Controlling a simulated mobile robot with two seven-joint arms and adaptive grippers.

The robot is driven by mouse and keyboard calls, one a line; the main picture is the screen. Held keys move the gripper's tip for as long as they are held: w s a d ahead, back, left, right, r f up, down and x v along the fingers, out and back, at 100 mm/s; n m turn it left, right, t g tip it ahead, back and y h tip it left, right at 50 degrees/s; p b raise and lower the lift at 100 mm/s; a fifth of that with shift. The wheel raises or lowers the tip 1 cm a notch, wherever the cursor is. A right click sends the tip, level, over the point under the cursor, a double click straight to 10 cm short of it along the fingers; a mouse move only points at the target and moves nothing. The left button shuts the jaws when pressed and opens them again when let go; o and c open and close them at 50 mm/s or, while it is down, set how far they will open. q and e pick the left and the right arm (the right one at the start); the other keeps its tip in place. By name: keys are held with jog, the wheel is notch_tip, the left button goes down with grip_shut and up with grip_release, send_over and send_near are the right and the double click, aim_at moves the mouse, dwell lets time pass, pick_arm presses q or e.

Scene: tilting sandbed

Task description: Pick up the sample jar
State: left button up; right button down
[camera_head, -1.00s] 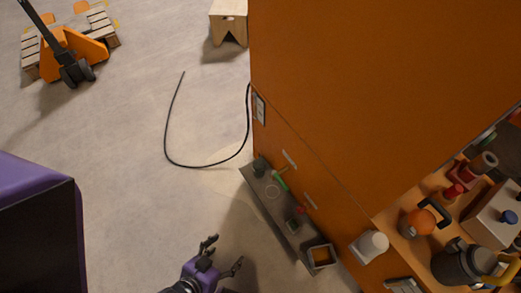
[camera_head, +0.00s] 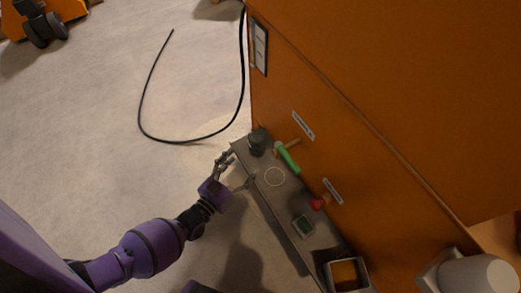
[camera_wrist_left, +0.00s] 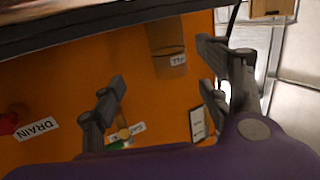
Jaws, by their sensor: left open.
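The sample jar (camera_head: 257,143) looks like a small dark cylinder, upright at the far end of a narrow grey shelf (camera_head: 290,232). In the left wrist view, which is upside down, the jar (camera_wrist_left: 166,42) looks see-through and brownish, with a small white label. My left gripper (camera_head: 236,170) is open and empty at the shelf's outer edge, just short of the jar. In the left wrist view its fingers (camera_wrist_left: 155,78) are spread, with the jar beyond them and apart from them. My right gripper is not in view.
The orange cabinet (camera_head: 400,160) rises behind the shelf. A green handle (camera_head: 287,158) and a red knob (camera_head: 320,203) stick out from it. The shelf also bears a white ring mark (camera_head: 274,177), a small green-faced item (camera_head: 303,225) and a square tray (camera_head: 334,288). A black cable (camera_head: 150,78) lies on the floor.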

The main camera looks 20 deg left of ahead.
pick_arm(q)
jog(key=t+b, duration=0.1)
jog(key=b, duration=0.1)
send_near(261, 135)
jog(key=shift+b+x, duration=0.35)
jog(key=shift+x, duration=0.9)
jog(key=b+x, duration=0.2)
jog(key=x, duration=0.3)
jog(key=shift+r+b, duration=0.15)
jog(key=shift+b, duration=0.2)
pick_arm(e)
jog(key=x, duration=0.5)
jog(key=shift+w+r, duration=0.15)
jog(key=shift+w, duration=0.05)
pick_arm(q)
jog(key=shift+c, duration=0.5)
jog(key=c, duration=1.2)
